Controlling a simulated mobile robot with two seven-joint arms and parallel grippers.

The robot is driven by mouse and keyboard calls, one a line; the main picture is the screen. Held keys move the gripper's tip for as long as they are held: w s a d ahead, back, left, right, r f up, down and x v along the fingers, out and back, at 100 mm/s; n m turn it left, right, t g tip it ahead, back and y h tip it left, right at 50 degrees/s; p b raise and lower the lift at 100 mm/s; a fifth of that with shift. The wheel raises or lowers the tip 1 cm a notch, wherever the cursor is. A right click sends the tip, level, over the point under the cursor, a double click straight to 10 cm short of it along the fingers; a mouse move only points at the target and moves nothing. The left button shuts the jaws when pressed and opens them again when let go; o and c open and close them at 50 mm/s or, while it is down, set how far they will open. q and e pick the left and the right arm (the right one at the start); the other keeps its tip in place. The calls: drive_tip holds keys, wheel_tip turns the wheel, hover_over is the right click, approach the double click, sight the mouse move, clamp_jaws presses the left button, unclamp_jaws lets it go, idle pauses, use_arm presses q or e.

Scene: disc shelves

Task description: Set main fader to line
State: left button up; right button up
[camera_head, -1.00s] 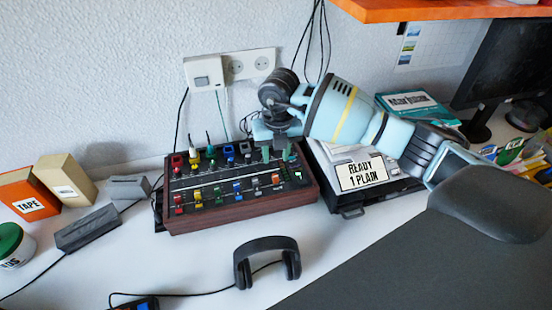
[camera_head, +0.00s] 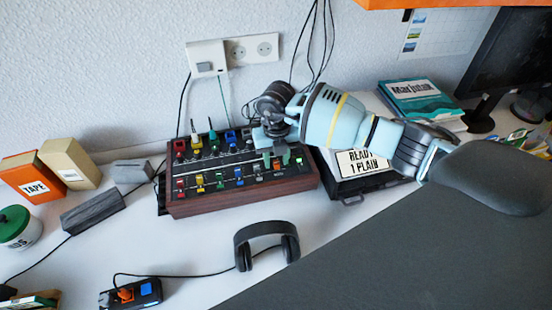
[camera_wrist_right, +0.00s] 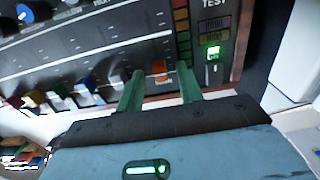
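The mixer (camera_head: 240,202) is a dark panel with wooden sides, rows of coloured fader caps and white lines across it. My right gripper (camera_head: 279,157) is over its right part, pointing down. In the right wrist view its two green fingers (camera_wrist_right: 160,80) are open and spaced apart. An orange-red fader cap (camera_wrist_right: 160,69) shows between the fingertips, with a gap on each side. A white line (camera_wrist_right: 85,53) crosses the panel beyond it. In the head view the arm and fingers partly hide the mixer's right side. My left gripper is not in view.
Black headphones (camera_head: 264,232) lie in front of the mixer. A black case labelled "READY 1 PLAIN" (camera_head: 350,187) stands right of it. A grey box (camera_head: 92,211) and a box labelled "TAPE" (camera_head: 33,176) are to the left.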

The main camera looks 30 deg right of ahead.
drive_tip(key=shift+f, duration=0.3)
clamp_jaws()
